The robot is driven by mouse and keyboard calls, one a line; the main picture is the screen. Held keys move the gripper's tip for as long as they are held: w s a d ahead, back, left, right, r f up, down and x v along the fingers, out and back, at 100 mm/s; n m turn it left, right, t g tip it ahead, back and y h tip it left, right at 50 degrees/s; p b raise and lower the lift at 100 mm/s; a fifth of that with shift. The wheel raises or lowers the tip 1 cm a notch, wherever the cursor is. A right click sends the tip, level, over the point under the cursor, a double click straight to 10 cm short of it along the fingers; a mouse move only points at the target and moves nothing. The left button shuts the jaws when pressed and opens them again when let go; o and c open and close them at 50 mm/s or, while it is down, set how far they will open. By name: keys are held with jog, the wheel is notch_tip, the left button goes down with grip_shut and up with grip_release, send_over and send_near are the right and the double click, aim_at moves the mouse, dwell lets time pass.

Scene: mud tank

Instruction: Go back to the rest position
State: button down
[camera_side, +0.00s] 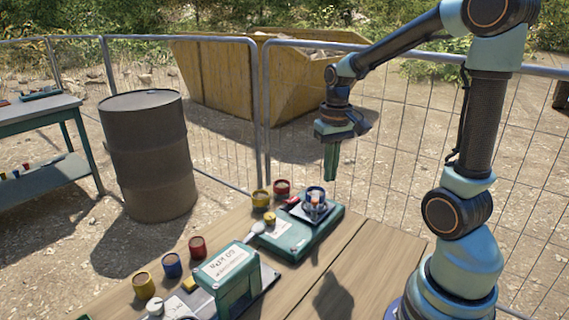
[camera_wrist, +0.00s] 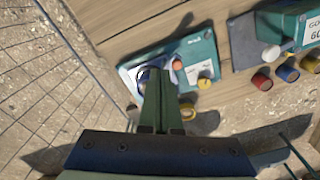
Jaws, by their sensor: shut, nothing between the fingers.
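My gripper (camera_side: 331,162) hangs from the arm with its fingers pointing down, above the far right end of the wooden table. Its two green fingers are together, with nothing between them; they also show in the wrist view (camera_wrist: 161,100). Below it, apart from the fingers, is a teal box (camera_side: 297,240) with a small plate and a blue and white ringed piece (camera_side: 316,196) on top. In the wrist view the fingers hide part of the teal box (camera_wrist: 205,52).
A second teal box (camera_side: 240,290) with a white label stands nearer on the table (camera_side: 375,262). Small red (camera_side: 197,247), blue (camera_side: 172,265) and yellow (camera_side: 144,285) pots stand beside it. A dark barrel (camera_side: 148,155), wire fence and yellow skip (camera_side: 215,80) stand behind. Air around the gripper is clear.

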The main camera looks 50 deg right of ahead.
jog(key=s+a+r+n+t, duration=0.1)
jog(key=a+r+n+t, duration=0.1)
jog(key=a, duration=0.5)
jog(key=s+a+r+n+t, duration=0.1)
jog(key=a+r+n+t, duration=0.2)
jog(key=a, duration=0.3)
jog(key=shift+a+r+n, duration=0.3)
jog(key=shift+a+r, duration=0.1)
jog(key=shift+r, duration=0.45)
